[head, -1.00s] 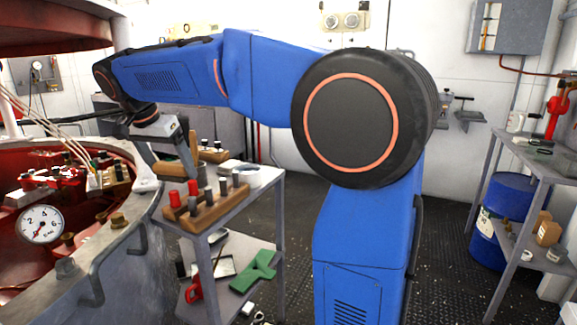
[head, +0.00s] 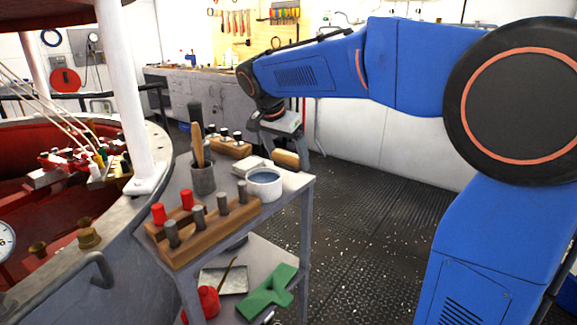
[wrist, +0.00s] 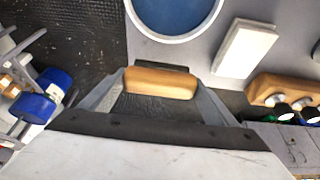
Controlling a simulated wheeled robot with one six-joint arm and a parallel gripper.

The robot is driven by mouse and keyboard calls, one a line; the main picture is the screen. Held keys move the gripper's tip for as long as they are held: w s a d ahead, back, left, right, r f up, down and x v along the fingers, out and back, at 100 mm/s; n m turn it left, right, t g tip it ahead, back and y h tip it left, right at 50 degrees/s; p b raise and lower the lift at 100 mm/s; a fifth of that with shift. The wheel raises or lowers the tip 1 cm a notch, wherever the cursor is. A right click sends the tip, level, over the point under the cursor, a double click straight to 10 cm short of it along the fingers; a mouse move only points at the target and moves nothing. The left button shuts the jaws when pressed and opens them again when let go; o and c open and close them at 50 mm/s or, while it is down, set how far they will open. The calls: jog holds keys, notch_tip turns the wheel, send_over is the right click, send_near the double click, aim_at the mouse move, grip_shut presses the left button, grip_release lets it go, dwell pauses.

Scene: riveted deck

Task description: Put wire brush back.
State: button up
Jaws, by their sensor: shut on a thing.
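My gripper (head: 286,151) is shut on the wire brush (head: 285,160), beside the far right side of the grey cart (head: 305,180). In the wrist view the brush's tan wooden block (wrist: 160,83) lies crosswise between the two fingers, with a dark strip along its far edge. Its bristles are not clearly visible. The brush appears to hang clear of the cart top, over the dark floor.
On the cart stand a white bowl with blue inside (head: 264,185), a pale block (head: 249,166), a grey cup with handles (head: 203,180) and two wooden peg racks (head: 202,232) (head: 231,148). A pegboard workbench (head: 215,85) is behind. Floor to the right is clear.

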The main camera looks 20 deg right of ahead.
aim_at(287, 165)
jog(key=shift+f, duration=1.5)
jog(key=shift+f, duration=0.15)
jog(key=o, duration=1)
jog(key=shift+a, duration=0.1)
jog(key=v, duration=1.2)
jog(key=shift+r, duration=0.2)
